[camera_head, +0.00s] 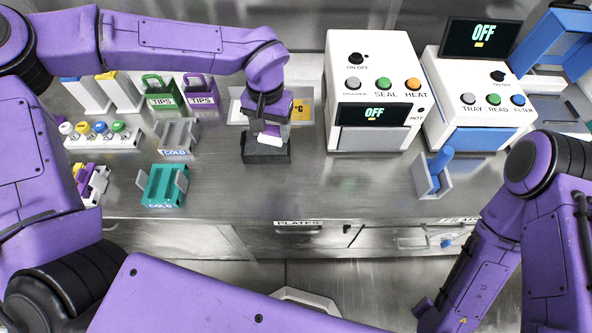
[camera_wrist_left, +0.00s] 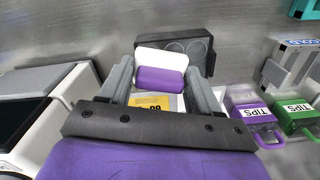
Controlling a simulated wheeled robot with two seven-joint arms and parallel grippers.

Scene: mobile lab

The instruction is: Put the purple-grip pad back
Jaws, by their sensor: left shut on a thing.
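The purple-grip pad, white with a purple grip, sits between the fingers of my left gripper (camera_wrist_left: 160,78) in the left wrist view, its purple grip (camera_wrist_left: 160,79) nearest the wrist. In the head view its white part (camera_head: 269,138) shows below my left gripper (camera_head: 265,127), which points down and is shut on it. A black block (camera_head: 266,153) with round marks on top is directly under or just behind the pad; it also shows in the left wrist view (camera_wrist_left: 200,45). I cannot tell whether the pad touches it. My right gripper is out of view.
A device with a yellow panel (camera_head: 303,111) stands behind the gripper. The sealer (camera_head: 373,80) is close on the right, the reader (camera_head: 480,115) beyond it. Tips boxes (camera_head: 163,99), a grey cold rack (camera_head: 176,138) and a teal rack (camera_head: 163,186) stand left.

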